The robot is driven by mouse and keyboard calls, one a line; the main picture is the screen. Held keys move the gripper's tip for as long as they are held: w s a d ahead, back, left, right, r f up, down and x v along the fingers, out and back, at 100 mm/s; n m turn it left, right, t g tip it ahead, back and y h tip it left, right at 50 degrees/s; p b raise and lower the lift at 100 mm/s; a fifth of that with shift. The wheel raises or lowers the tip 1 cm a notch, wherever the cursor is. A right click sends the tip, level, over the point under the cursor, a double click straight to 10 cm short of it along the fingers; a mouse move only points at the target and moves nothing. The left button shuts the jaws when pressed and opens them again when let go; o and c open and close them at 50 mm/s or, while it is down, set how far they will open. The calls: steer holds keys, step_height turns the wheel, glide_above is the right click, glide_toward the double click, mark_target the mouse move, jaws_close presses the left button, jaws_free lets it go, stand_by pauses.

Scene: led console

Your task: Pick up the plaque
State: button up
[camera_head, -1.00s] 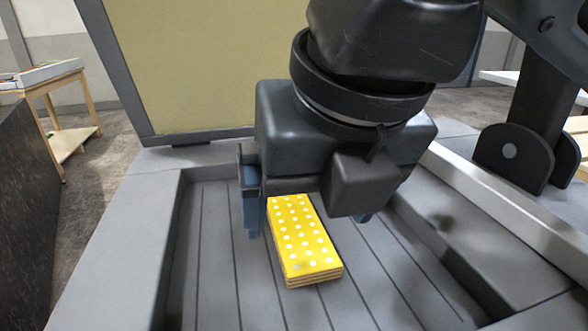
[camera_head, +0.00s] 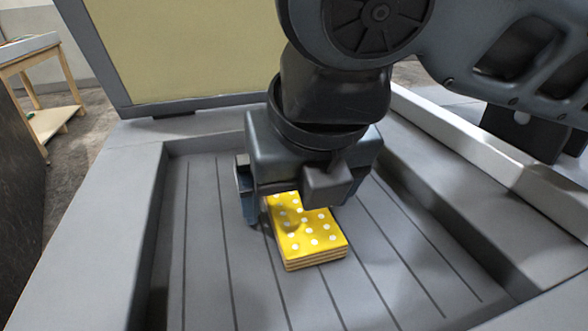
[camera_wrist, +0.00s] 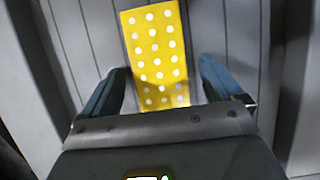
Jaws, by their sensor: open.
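The plaque (camera_head: 308,238) is a yellow block with white dots and layered, wood-like edges. It lies flat on the grooved grey floor of a recessed tray (camera_head: 205,270). In the wrist view the plaque (camera_wrist: 154,50) runs between the two blue fingers, with a visible gap on each side. My gripper (camera_head: 295,212) is open above and around the plaque's far end. In the wrist view my gripper (camera_wrist: 160,85) holds nothing. The plaque's far end is partly hidden by the gripper in the head view.
Raised grey walls (camera_head: 120,220) border the tray. A tan panel with a dark frame (camera_head: 180,50) stands behind it. A wooden table (camera_head: 45,90) is at the far left. Tray floor left and right of the plaque is clear.

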steer(key=c, duration=1.2)
